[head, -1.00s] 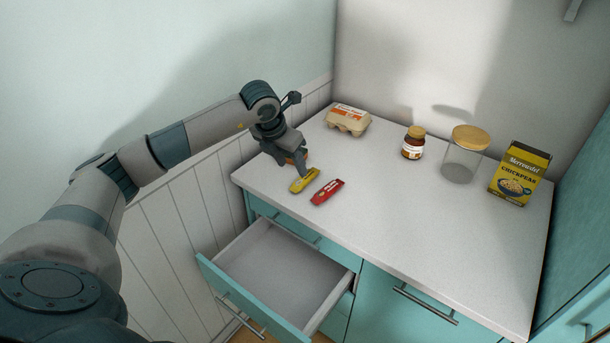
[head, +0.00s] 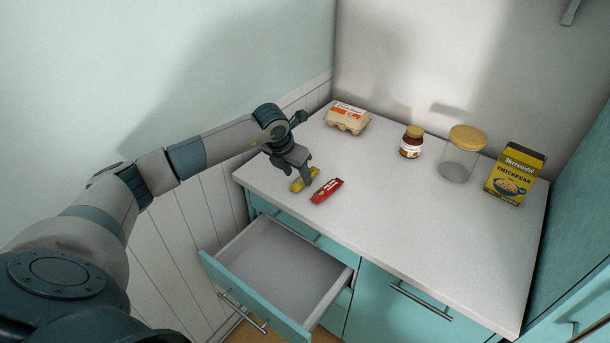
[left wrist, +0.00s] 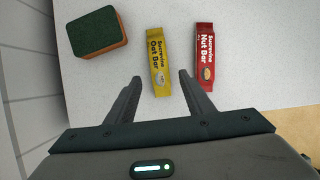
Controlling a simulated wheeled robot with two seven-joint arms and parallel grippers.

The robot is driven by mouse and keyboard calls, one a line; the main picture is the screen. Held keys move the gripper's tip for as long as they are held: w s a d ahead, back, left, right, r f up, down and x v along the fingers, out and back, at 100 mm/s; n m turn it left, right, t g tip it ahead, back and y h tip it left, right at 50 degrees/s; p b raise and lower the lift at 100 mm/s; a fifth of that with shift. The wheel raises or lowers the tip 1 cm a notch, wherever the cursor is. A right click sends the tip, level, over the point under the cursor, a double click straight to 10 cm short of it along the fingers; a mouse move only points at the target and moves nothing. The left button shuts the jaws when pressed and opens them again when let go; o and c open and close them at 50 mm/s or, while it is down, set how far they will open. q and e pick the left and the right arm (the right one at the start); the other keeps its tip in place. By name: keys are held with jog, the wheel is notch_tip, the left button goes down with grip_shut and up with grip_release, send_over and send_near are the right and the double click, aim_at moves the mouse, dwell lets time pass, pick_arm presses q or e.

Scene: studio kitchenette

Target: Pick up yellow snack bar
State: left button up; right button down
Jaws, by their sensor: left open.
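The yellow snack bar (head: 299,184), labelled Oat Bar, lies flat near the left front of the counter. It also shows in the left wrist view (left wrist: 159,62), ahead of and between my finger lines. My left gripper (head: 304,178) is over the bar and partly hides it in the head view. In the left wrist view the gripper (left wrist: 160,82) is open and empty, one finger to each side of the bar's near end. I cannot tell how high the fingertips are above the counter. My right gripper is not in view.
A red nut bar (head: 327,190) lies just right of the yellow one. A green-and-orange sponge (left wrist: 97,33) lies to its left. An egg carton (head: 347,118), brown jar (head: 411,142), glass jar (head: 459,158) and chickpea box (head: 514,174) stand farther back. A drawer (head: 275,277) is open below.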

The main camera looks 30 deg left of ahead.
pick_arm(q)
jog(key=shift+p+x, duration=0.35)
jog(key=shift+x, duration=0.6)
jog(key=shift+w+f, duration=0.2)
jog(key=shift+f, duration=0.15)
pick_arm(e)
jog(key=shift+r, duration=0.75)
pick_arm(q)
jog(key=shift+c, duration=0.2)
jog(key=c, duration=1.1)
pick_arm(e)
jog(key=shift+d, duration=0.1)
pick_arm(q)
jog(key=shift+r, duration=0.15)
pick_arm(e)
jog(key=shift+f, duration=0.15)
